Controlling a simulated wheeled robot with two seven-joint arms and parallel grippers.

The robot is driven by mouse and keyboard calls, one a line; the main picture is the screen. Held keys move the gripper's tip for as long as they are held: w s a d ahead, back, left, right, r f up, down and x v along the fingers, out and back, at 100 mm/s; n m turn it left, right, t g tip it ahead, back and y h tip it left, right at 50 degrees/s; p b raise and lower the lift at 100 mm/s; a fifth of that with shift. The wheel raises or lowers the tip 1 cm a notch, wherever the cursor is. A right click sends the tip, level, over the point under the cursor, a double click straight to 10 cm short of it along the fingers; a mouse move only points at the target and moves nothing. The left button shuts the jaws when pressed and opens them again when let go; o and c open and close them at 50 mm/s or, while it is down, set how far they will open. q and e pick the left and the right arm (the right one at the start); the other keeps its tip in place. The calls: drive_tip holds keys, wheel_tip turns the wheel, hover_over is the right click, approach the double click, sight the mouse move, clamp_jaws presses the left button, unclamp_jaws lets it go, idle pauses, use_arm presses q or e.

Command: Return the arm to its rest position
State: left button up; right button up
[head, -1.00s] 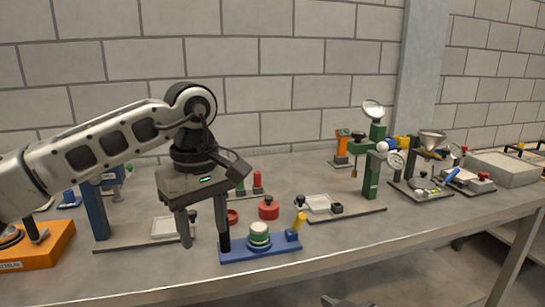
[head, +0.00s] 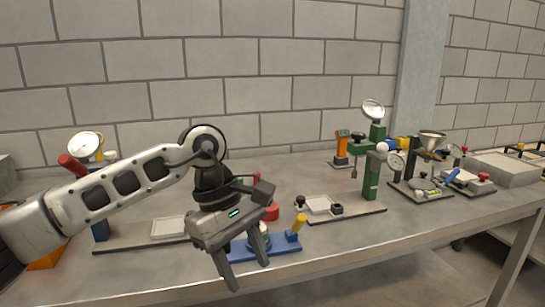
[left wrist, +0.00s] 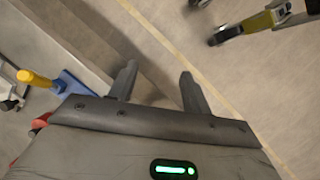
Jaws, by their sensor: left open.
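My left gripper (head: 248,272) is open and empty in the head view. It hangs in front of the blue base (head: 285,246) with the yellow post (head: 299,223), and partly hides that base and the round part on it. In the left wrist view both fingers of the left gripper (left wrist: 155,85) are spread with only floor behind them. The blue base (left wrist: 75,87) and yellow post (left wrist: 35,78) show at the left there. My right gripper is not in the head view.
A green stand (head: 371,180) with a round dial stands right of the gripper. A red part (head: 271,212) is behind it. A metal funnel (head: 432,138) and a grey tray (head: 503,168) are farther right. The table's front edge (head: 420,232) runs close by.

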use_arm(q)
drive_tip(key=s+d+r+n+g+h, duration=0.1)
drive_tip(key=s+d+n+g+h, duration=0.1)
drive_tip(key=s+d+n+h, duration=0.4)
drive_tip(key=s+d+n+g+h, duration=0.2)
drive_tip(key=s+d+n+h, duration=0.1)
drive_tip(key=d+h, duration=0.5)
drive_tip(key=w+a+f+m+t+y, duration=0.3)
drive_tip(key=a+f+m+t, duration=0.25)
drive_tip(key=m+t, duration=0.9)
drive_tip(key=w+a+f+m+t+y, duration=0.2)
drive_tip(key=w+a+f+m+t, duration=0.4)
drive_tip(key=m, duration=1.5)
drive_tip(key=s+a+f+n+g+y, duration=0.2)
drive_tip(key=s+a+f+n+y, duration=0.2)
drive_tip(key=s+a+f+n, duration=0.2)
drive_tip(key=s+a+f+n+g+y, duration=0.2)
drive_tip(key=s+a+f+n+y, duration=0.3)
drive_tip(key=s+f+n, duration=0.4)
wheel_tip(320, 180, down, 4)
drive_tip(key=shift+s+a+f+y, duration=0.15)
drive_tip(key=shift+s+a+y, duration=0.15)
drive_tip(key=shift+s+a, duration=0.45)
